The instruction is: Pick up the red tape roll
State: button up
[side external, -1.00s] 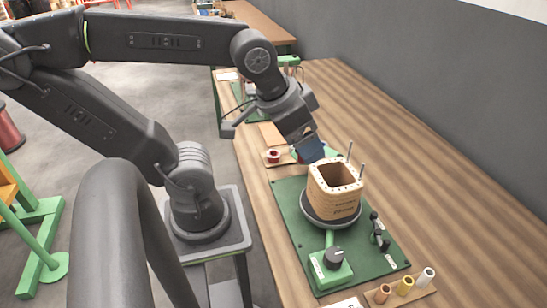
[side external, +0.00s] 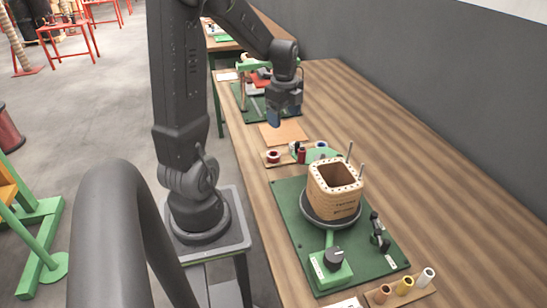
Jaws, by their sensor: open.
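A small dark red roll (side external: 273,156) lies on the left end of a small wooden board on the workbench; it looks like the red tape roll. A slim dark red item (side external: 301,156) stands to its right. My gripper (side external: 284,117) is open and empty, with blue-tinted fingers pointing down. It hangs above and behind the red roll, over the far edge of a flat tan sheet (side external: 285,134). Nothing is between the fingers that I can make out, though they are small in the view.
A wooden coil former (side external: 335,195) with upright rods stands on a green plate (side external: 300,237) in front of the rolls. A blue and white roll (side external: 321,145) is nearby. The bench's right side (side external: 410,165) is clear.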

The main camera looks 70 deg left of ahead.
jog(key=s+a+f+m, duration=0.1)
jog(key=s+a+f, duration=0.1)
jog(key=a+f, duration=0.1)
send_over(274, 154)
jog(key=d, duration=0.1)
jog(key=shift+m, duration=0.3)
notch_tip(274, 154, down, 8)
jog(key=shift+d+r, duration=0.1)
jog(key=shift+r, duration=0.15)
jog(key=shift+s+f, duration=0.2)
jog(key=shift+f, duration=2.6)
jog(key=shift+c, duration=0.4)
jog(key=c, duration=0.9)
